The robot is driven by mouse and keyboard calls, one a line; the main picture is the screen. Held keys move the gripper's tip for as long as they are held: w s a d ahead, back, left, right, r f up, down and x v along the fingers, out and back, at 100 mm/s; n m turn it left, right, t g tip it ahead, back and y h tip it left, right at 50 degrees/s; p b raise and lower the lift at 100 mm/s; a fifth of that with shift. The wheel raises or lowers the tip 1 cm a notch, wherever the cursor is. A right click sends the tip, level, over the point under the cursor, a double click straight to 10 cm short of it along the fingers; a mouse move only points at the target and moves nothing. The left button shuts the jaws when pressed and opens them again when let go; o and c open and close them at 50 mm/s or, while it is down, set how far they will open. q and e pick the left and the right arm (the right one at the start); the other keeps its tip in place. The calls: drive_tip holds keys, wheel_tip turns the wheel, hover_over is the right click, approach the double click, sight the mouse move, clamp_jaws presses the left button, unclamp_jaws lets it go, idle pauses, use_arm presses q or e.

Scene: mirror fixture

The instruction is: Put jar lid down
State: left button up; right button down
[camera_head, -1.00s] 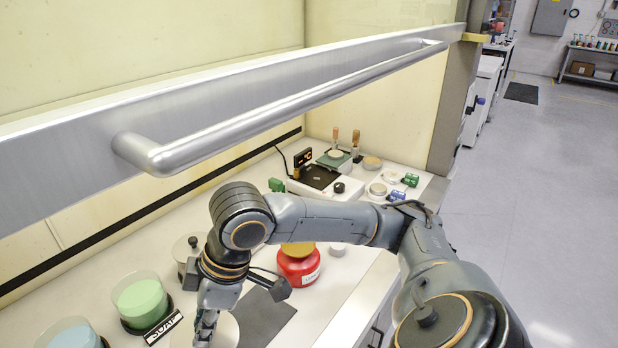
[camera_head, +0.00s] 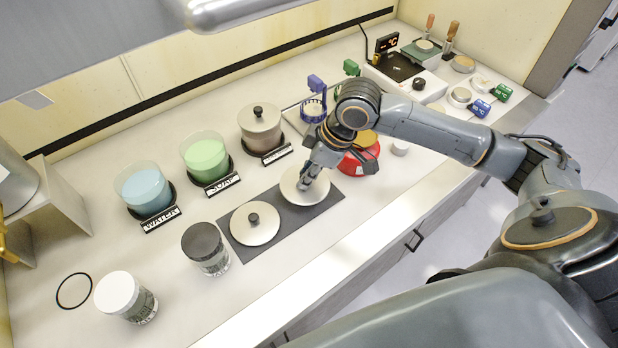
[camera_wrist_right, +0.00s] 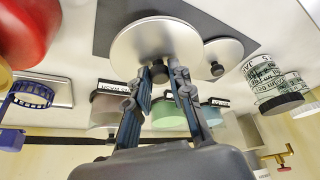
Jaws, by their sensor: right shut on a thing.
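My right gripper (camera_head: 308,182) is shut on the knob of a round metal jar lid (camera_head: 296,196). The lid is at the upper right end of a dark grey mat (camera_head: 325,206), level or nearly so; I cannot tell whether it touches the mat. The right wrist view shows the lid (camera_wrist_right: 150,40) as a large disc with the fingertips (camera_wrist_right: 166,75) closed at its knob. A second metal lid (camera_head: 246,233) with a dark knob lies on the mat's lower left part. The blue jar (camera_head: 146,190) and green jar (camera_head: 206,157) are open. A brownish jar (camera_head: 262,140) has its lid on.
A red container (camera_head: 357,163) stands close to the right of my gripper. A dark-lidded jar (camera_head: 205,245) and a white-lidded jar (camera_head: 125,296) stand left of the mat. A black ring (camera_head: 74,291) lies at the left.

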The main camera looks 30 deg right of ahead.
drive_tip(key=shift+w+d+f, duration=0.2)
drive_tip(key=shift+w+f, duration=0.2)
drive_tip(key=shift+f, duration=0.25)
drive_tip(key=f, duration=0.1)
drive_tip(key=f+p, duration=0.1)
drive_tip(key=f, duration=0.1)
drive_tip(key=shift+w+d, duration=0.15)
drive_tip(key=shift+d, duration=0.05)
drive_tip(key=shift+f, duration=0.25)
use_arm(q)
drive_tip(key=shift+w+d+r, duration=0.25)
drive_tip(key=shift+w+r, duration=0.1)
drive_tip(key=shift+r, duration=0.3)
use_arm(e)
drive_tip(key=shift+f, duration=0.15)
drive_tip(key=c, duration=1.2)
unclamp_jaws()
use_arm(q)
drive_tip(key=shift+a, duration=0.1)
drive_tip(key=shift+s+f+b, duration=0.1)
drive_tip(key=shift+f+b, duration=0.4)
drive_tip(key=shift+f, duration=0.05)
use_arm(e)
drive_tip(key=v, duration=1.2)
drive_tip(key=shift+w, duration=0.1)
